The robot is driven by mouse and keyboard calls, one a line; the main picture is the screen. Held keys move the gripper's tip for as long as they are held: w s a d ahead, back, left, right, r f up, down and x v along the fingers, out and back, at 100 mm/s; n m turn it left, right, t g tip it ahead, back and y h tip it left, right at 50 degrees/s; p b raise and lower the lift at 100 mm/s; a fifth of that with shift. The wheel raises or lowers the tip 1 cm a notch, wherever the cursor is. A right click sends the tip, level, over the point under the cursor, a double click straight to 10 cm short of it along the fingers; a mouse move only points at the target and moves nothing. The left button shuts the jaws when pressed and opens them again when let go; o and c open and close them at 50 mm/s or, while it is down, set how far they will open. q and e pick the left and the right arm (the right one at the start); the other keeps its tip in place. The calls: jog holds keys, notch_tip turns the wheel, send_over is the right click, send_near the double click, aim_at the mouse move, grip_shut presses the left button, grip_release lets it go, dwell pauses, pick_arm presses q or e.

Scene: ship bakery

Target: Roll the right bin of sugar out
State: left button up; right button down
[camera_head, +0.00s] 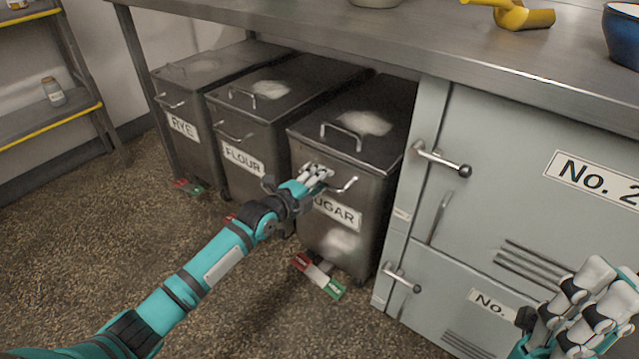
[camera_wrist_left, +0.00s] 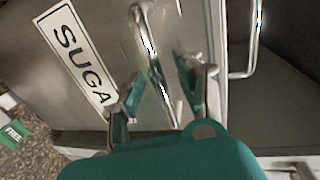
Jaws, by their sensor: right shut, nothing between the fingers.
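The sugar bin (camera_head: 355,245) is the rightmost of three grey metal bins under the counter. It has a lid handle (camera_head: 341,136) on top and a bar handle (camera_head: 346,186) on its front. My left gripper (camera_head: 314,176) is at that front handle and partly hides the SUGAR label (camera_head: 340,212). In the left wrist view, the bar (camera_wrist_left: 148,42) runs between the two parted fingers of my left gripper (camera_wrist_left: 163,82). A red, white and green pedal (camera_head: 318,276) sits at the bin's foot; its green end (camera_wrist_left: 13,134) reads FREE. My right gripper (camera_head: 592,292) is shut and empty at lower right.
The flour bin (camera_head: 235,135) and rye bin (camera_head: 178,125) stand to the left. A grey-green cabinet (camera_head: 500,210) with protruding handles stands close on the right. The steel counter (camera_head: 440,45) overhangs the bins. The speckled floor (camera_head: 90,240) in front is clear.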

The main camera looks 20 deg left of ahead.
pick_arm(q)
grip_shut()
dwell(0.6)
